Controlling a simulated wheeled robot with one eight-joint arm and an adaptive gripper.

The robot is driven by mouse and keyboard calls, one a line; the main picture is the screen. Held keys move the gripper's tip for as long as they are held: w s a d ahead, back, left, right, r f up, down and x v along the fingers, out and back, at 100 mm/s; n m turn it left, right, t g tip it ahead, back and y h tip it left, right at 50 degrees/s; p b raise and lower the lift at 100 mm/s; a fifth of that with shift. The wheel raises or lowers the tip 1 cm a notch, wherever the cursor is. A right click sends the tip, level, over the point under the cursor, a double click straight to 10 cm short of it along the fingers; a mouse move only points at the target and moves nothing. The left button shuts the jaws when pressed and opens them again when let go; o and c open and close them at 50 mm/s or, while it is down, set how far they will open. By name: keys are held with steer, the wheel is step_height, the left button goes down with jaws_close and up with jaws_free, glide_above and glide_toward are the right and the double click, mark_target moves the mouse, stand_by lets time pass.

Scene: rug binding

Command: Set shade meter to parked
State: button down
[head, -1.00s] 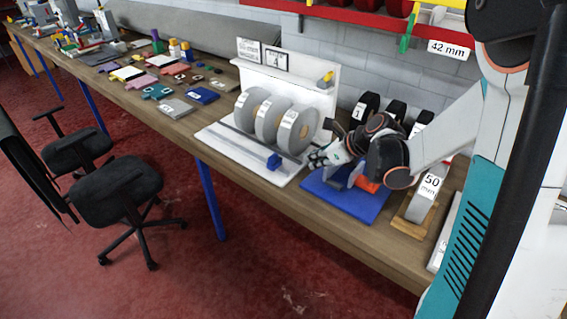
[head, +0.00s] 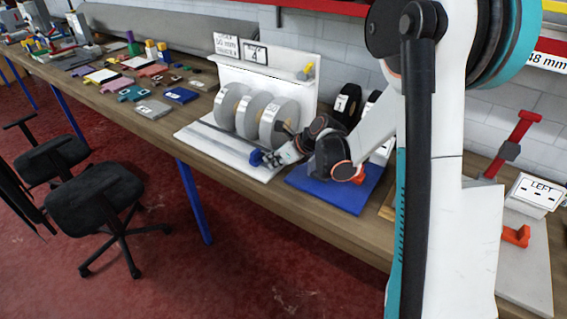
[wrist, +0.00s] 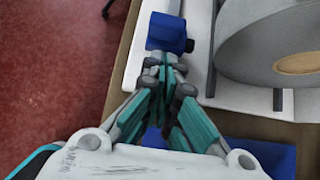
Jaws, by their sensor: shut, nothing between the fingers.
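No label that I can read names a shade meter. A blue block (head: 256,158) sits on a grey rail (head: 222,139) along the front of a white stand (head: 198,137). In the wrist view the blue block (wrist: 167,31) lies just beyond my fingertips, with a small dark knob at its right. My gripper (head: 277,158) is shut and empty, beside the right side of the block in the head view. In the wrist view my gripper (wrist: 165,64) shows its fingers together; I cannot tell if they touch the block.
Large grey rolls (head: 272,122) stand upright on the white stand, close to my fingers. A blue mat (head: 327,199) lies under my wrist. Coloured pieces lie farther left, and office chairs (head: 93,196) stand before the bench.

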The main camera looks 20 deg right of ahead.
mark_target(257, 156)
steer(key=shift+w+a+r, duration=0.1)
steer(key=shift+w+a, duration=0.5)
steer(key=shift+w, duration=0.2)
